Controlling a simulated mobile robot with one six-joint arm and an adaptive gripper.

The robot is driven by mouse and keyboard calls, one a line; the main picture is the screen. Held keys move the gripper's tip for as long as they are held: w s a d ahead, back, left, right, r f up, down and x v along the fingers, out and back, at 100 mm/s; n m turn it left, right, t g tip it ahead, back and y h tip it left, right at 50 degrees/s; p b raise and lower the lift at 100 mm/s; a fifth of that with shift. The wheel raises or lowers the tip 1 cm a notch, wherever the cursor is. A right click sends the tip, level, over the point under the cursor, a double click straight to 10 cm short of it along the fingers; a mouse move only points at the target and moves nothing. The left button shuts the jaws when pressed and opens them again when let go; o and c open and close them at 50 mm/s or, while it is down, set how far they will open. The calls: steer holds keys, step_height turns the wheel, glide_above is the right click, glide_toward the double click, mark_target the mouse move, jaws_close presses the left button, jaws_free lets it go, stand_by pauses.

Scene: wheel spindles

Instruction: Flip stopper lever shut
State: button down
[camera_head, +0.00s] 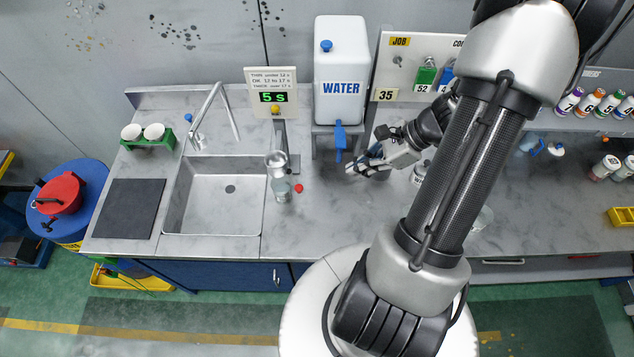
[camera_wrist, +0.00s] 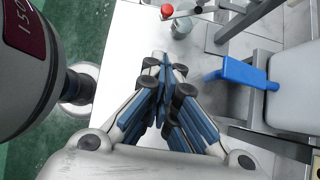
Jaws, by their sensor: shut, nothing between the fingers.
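A small red knob (camera_head: 299,188), which looks like the end of the stopper lever, sits right of a glass beaker (camera_head: 281,190) under a metal cup (camera_head: 276,159) on a stand. I cannot tell the lever's exact position.
A timer sign (camera_head: 272,97) reads 5 s. The white water tank (camera_head: 341,65) has a blue tap lever (camera_head: 340,136) close to my gripper; it also shows in the wrist view (camera_wrist: 240,73). The sink (camera_head: 215,200) is left of the stand. The counter in front is clear.

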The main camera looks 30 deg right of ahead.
steer(key=shift+f, duration=0.1)
steer(key=w+a+r+b+x, duration=0.1)
steer(key=b+x, duration=0.1)
steer(key=x, duration=1.1)
steer(key=shift+a+r, duration=0.3)
steer(key=shift+r, duration=0.05)
